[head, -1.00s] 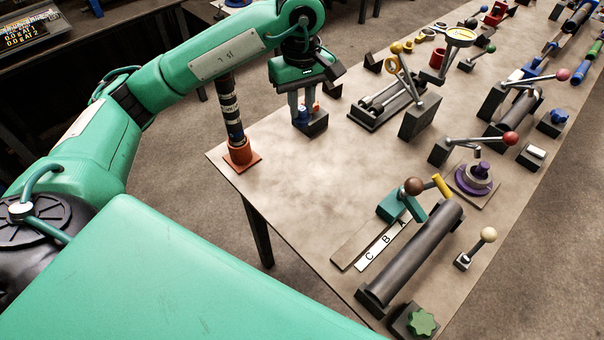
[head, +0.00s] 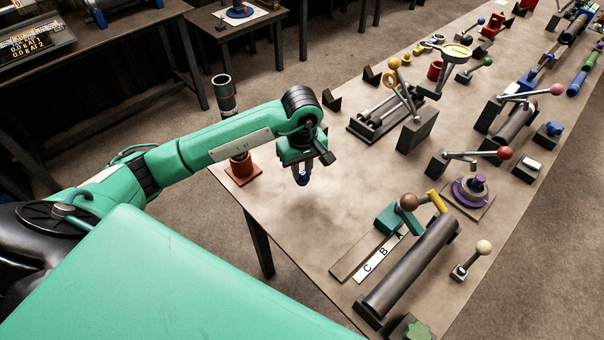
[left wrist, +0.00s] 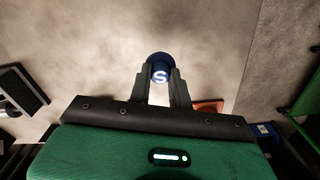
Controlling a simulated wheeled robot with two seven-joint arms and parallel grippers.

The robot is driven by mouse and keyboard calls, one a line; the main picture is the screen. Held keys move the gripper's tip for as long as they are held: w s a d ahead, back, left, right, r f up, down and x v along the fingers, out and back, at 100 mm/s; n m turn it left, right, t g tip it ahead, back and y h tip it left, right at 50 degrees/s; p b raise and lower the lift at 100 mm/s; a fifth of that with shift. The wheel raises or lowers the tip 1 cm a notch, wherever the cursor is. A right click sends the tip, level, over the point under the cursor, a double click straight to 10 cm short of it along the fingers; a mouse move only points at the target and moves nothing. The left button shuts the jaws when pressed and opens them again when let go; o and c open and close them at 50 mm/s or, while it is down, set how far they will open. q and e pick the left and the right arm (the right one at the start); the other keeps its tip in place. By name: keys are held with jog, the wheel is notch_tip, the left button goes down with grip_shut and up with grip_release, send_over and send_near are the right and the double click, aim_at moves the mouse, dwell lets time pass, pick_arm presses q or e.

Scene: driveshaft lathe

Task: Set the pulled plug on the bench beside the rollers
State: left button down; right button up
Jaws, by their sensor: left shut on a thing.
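My left gripper (head: 303,176) is shut on a small blue plug, whose round top with a white S (left wrist: 160,76) shows between the fingers in the left wrist view. In the head view the plug is mostly hidden, with only a bit of blue at the fingertips. It hangs over a bare part of the bench (head: 320,225), seemingly a little above it. A black frame with two parallel bars, likely the rollers (head: 383,112), stands behind and to the right of the gripper. My right gripper is not in view.
An orange base (head: 243,170) with a dark striped post (head: 224,95) stands at the bench's left edge, partly behind my arm. A teal clamp (head: 397,218), a lettered strip (head: 378,258) and a dark cylinder (head: 410,268) lie nearer. Bench around the gripper is clear.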

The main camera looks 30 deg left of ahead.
aim_at(302, 172)
pick_arm(q)
notch_tip(302, 172, down, 3)
jog(key=shift+f+p, duration=0.1)
jog(key=shift+p, duration=0.2)
jog(key=shift+f+b, duration=0.2)
jog(key=shift+b, duration=0.1)
jog(key=c, duration=1.3)
grip_release()
jog(key=shift+r, duration=0.1)
